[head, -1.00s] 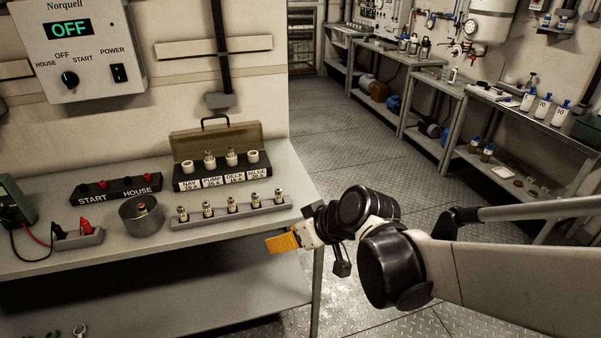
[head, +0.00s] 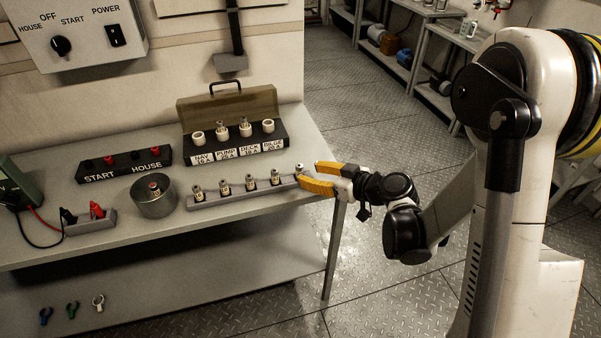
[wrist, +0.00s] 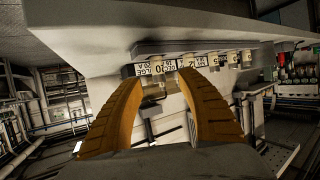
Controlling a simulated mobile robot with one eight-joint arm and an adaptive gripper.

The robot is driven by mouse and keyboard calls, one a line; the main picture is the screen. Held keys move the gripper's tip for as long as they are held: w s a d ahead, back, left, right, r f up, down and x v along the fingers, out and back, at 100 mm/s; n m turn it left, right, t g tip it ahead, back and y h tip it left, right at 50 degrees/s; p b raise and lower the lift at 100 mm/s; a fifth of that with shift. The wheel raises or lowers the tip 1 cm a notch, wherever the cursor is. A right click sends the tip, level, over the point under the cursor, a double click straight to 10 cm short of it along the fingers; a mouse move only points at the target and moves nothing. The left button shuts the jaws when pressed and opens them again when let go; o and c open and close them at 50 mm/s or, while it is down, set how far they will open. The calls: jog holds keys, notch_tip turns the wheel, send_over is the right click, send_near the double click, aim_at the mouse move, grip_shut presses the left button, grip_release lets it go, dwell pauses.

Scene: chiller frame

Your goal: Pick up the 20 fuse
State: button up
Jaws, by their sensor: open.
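Several small fuses with metal caps stand upright in a grey rack (head: 240,196) along the bench's front. Their markings are too small to read in the head view, so I cannot tell there which is the 20 fuse. My gripper (head: 308,175) is open with yellow fingers at the rack's right end, close to the rightmost fuse (head: 299,171). I cannot tell whether it touches. In the wrist view my gripper (wrist: 160,78) is open, with the labelled row beyond its fingertips.
Behind the rack stands a fuse box (head: 235,151) with labelled sockets and an open lid; two sockets hold fuses. A metal cup (head: 153,203) with a small item inside stands left of the rack. Red and black leads (head: 97,210) lie farther left. The bench's right edge is close.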

aim_at(302, 171)
jog(key=b+x, duration=0.2)
jog(key=x, duration=0.3)
jog(key=shift+w+f, duration=0.25)
jog(key=shift+r, duration=0.1)
grip_shut()
